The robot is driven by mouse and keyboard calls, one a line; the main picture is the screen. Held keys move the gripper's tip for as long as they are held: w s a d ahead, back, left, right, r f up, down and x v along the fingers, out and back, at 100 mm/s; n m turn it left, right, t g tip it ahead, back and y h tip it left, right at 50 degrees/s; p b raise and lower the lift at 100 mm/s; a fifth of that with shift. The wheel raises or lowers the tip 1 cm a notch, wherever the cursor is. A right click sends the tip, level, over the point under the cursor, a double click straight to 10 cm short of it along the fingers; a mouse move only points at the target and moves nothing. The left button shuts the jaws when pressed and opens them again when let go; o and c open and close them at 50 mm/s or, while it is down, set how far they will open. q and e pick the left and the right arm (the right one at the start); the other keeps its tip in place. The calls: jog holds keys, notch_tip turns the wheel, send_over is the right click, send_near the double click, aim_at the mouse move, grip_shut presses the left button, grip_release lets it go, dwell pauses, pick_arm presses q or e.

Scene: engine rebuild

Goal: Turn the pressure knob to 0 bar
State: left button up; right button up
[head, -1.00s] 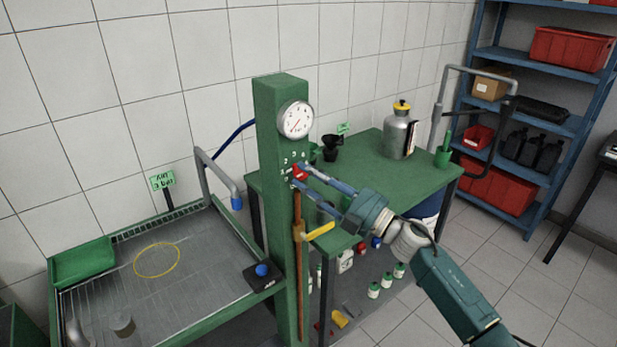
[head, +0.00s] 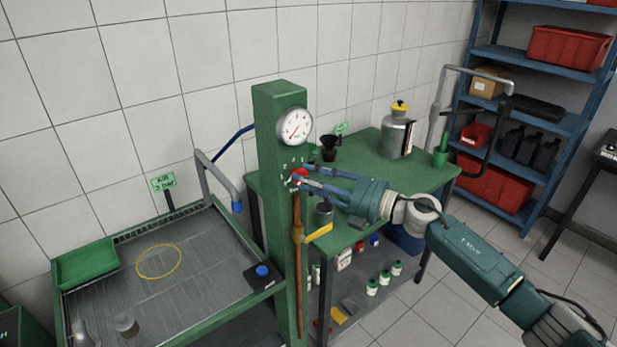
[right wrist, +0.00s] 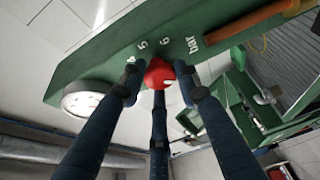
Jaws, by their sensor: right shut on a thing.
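The red pressure knob (head: 298,175) sits on the green column (head: 270,120), below a round white pressure gauge (head: 294,126). The gauge has a red needle; its exact reading is too small to tell. My right gripper (head: 304,179) is shut on the knob, with its blue fingers reaching in from the right. In the right wrist view the fingers of my right gripper (right wrist: 158,78) surround the red knob (right wrist: 159,73). The numbers 5 and 6 and the word "bar" show beside it; the knob's pointer cannot be made out clearly. My left gripper is not in view.
A yellow-handled lever (head: 319,232) sits on a copper pipe just below the knob. Left stands a wash basin with an "AIR 3 bar" sign (head: 163,182) and a blue button (head: 262,271). A green bench (head: 370,150) with a metal canister (head: 397,132) stands behind my arm.

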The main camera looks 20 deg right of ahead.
jog(key=shift+d, duration=0.15)
jog(key=shift+c, duration=0.2)
jog(key=o, duration=1)
jog(key=shift+o, duration=0.9)
jog(key=shift+w, duration=0.15)
jog(key=v, duration=1.2)
jog(key=shift+f, duration=0.15)
